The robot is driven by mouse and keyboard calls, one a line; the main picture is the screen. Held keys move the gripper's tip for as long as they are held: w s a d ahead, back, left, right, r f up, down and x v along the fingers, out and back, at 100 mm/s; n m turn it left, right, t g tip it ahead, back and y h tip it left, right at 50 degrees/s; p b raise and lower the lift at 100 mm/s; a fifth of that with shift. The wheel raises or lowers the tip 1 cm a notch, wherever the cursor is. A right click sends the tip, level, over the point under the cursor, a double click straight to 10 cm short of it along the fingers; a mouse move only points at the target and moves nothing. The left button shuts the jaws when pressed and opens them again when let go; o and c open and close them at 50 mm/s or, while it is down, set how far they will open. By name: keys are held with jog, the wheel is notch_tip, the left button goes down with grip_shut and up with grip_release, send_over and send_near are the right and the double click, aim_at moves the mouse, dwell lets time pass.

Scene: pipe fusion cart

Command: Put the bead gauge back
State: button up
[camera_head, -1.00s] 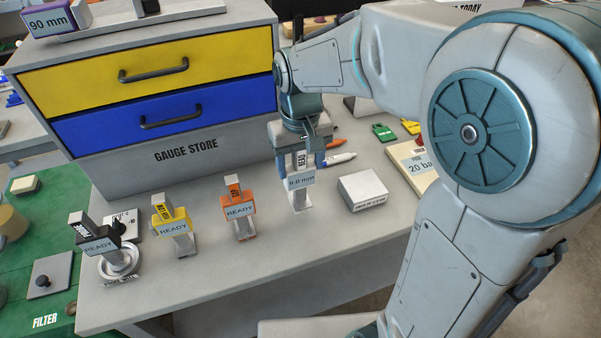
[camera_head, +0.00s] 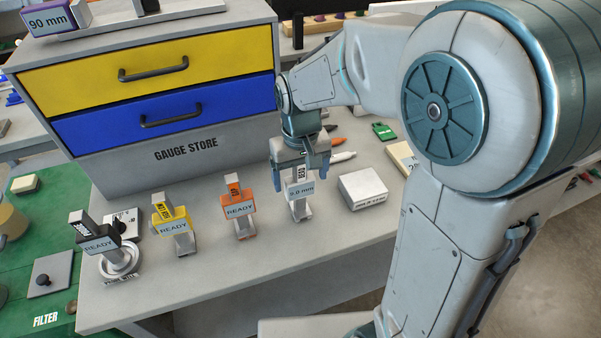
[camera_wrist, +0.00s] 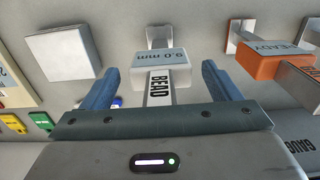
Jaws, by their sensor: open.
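The bead gauge is a pale grey upright piece with a "9.0 mm" block (camera_head: 300,190) and a stem marked BEAD. It appears to stand upright on the grey bench, at the right end of a row of gauges. My gripper (camera_head: 300,162) is above it, pointing down, with its blue fingers open on either side of the stem. In the wrist view the gauge (camera_wrist: 159,66) lies between the two spread fingers of my gripper (camera_wrist: 164,75), with a visible gap on each side.
Orange (camera_head: 238,210), yellow (camera_head: 173,224) and black (camera_head: 97,240) READY gauges stand to the left. A white box (camera_head: 363,190) is close on the right, with pens (camera_head: 342,156) behind. The gauge store (camera_head: 186,150) drawers rise at the back left. Bare bench lies in front.

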jog(key=shift+r, duration=0.15)
notch_tip(320, 180, up, 12)
jog(key=s+d+f+m+t, duration=0.3)
jog(key=s+d+f, duration=0.3)
jog(key=s+d, duration=0.6)
jog(key=shift+s+a, duration=0.1)
dwell(1.1)
